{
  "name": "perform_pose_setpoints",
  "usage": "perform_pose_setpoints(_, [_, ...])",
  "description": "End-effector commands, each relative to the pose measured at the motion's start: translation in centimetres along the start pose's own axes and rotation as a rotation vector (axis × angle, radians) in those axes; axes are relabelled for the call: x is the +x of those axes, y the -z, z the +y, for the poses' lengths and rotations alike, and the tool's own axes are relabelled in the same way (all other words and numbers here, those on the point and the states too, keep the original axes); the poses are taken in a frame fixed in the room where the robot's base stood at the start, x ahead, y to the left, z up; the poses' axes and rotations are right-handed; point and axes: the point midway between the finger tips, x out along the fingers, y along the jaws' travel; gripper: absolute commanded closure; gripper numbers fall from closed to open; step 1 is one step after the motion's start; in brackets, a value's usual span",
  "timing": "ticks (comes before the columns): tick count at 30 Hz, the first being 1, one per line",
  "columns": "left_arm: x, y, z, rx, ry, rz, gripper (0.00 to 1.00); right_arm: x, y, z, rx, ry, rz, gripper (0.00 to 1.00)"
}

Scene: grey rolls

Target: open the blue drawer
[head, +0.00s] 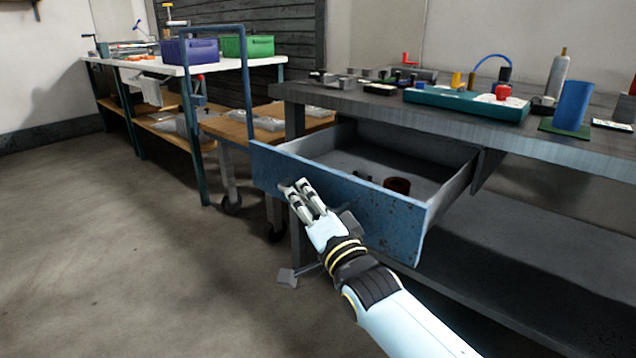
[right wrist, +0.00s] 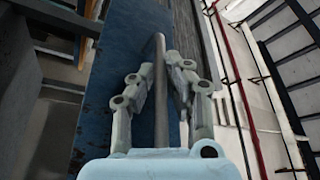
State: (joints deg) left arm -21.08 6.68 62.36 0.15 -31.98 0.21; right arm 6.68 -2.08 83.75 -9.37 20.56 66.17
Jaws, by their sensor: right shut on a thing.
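The blue drawer (head: 375,205) under the grey workbench stands pulled well out, its inside showing. A small brown round thing (head: 397,185) lies in it. My right gripper (head: 297,188) is at the drawer's front, left of its middle. In the right wrist view my right gripper (right wrist: 165,85) is shut on the drawer's bar handle (right wrist: 160,95), with a finger on each side of it. The blue front panel (right wrist: 115,70) shows behind the handle there. In the head view the handle is mostly hidden by my fingers. My left gripper is in neither view.
The grey workbench (head: 450,115) carries a teal tray (head: 465,102), a blue cylinder (head: 573,104) and several small parts. A cart (head: 246,80) with a blue frame stands behind the drawer's left end. A white table (head: 140,66) with bins is farther back. The floor at left is clear.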

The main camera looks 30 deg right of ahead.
Motion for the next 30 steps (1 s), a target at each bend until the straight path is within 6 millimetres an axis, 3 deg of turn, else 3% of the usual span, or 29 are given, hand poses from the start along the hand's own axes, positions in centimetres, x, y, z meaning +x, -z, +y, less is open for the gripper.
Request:
perform_pose_setpoints(15, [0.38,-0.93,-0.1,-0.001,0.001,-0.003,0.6,-0.38,-0.72,-0.23,0.0,-0.004,-0.002,1.0])
perform_pose_setpoints(16, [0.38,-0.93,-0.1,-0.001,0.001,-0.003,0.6,-0.38,-0.72,-0.23,0.0,-0.004,-0.002,0.87])
perform_pose_setpoints(21, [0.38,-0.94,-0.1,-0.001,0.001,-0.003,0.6,-0.33,-0.68,-0.29,0.0,-0.003,-0.001,0.66])
perform_pose_setpoints(30, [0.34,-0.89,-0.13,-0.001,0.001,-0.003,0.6,-0.56,-0.64,-0.34,0.0,-0.002,-0.001,0.66])
